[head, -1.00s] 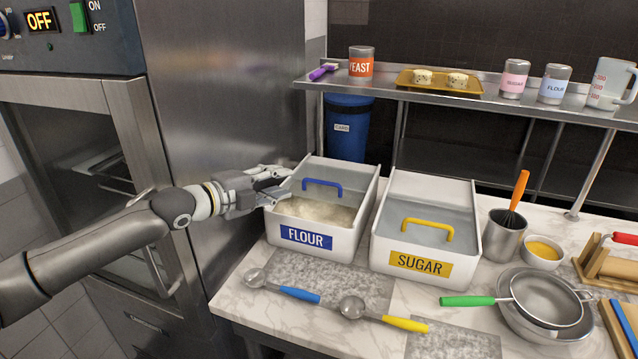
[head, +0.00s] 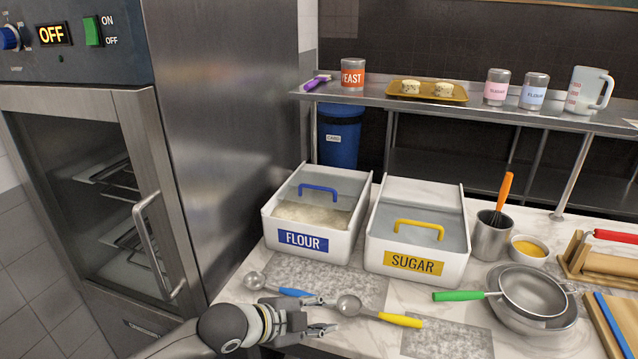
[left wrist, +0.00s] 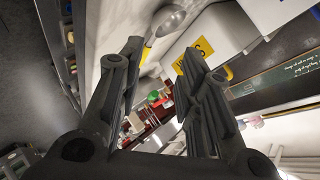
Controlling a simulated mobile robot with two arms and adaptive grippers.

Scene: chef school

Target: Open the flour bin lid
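The flour bin (head: 265,226) is a white box with a blue FLOUR label, on the counter in the head view. Its grey lid (head: 335,198) with a blue handle (head: 319,188) sits toward the back. Pale flour (head: 305,214) shows in the front part of the bin. My left gripper (head: 324,314) is open and empty, low over the counter's front edge, in front of the bin and apart from it. Its two spread fingers show in the left wrist view (left wrist: 160,58), with nothing between them. My right gripper is not in view.
The sugar bin (head: 374,256), its lid's yellow handle (head: 419,225) showing, stands right of the flour bin. A blue-handled scoop (head: 254,281) and a yellow-handled scoop (head: 349,306) lie near my left gripper. A steel oven (head: 90,200) stands at the left.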

